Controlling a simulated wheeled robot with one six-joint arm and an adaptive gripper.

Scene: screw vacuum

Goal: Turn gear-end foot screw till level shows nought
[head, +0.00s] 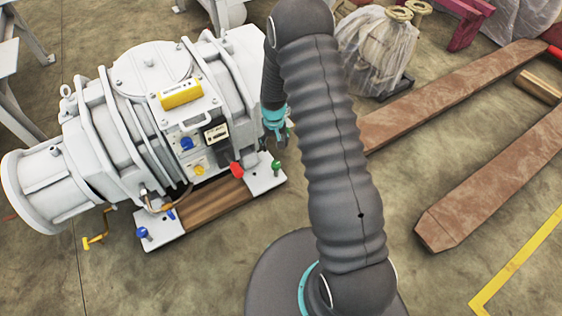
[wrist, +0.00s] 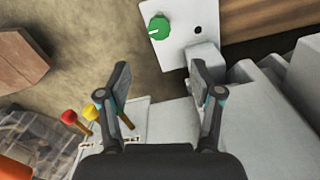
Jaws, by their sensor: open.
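The white screw vacuum pump (head: 135,75) stands on foot plates. A yellow level (head: 181,94) lies on its top; its reading is too small to tell. A green foot screw (head: 277,167) is at the right foot plate (head: 262,181), and a blue foot screw (head: 143,234) is at the near left plate. In the wrist view a green knob (wrist: 159,27) sits on a white plate (wrist: 203,14), beyond my fingertips. My gripper (wrist: 160,78) is open, with nothing between its fingers. In the head view my gripper (head: 274,142) is partly hidden, close to the pump's right end.
A timber (head: 215,205) lies between the foot plates. A red knob (head: 236,169) is near the right plate. Red and yellow knobs (wrist: 90,112) show at left in the wrist view. Brown forks or beams (head: 480,190) lie right, near a wrapped bundle (head: 375,50). Floor in front is clear.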

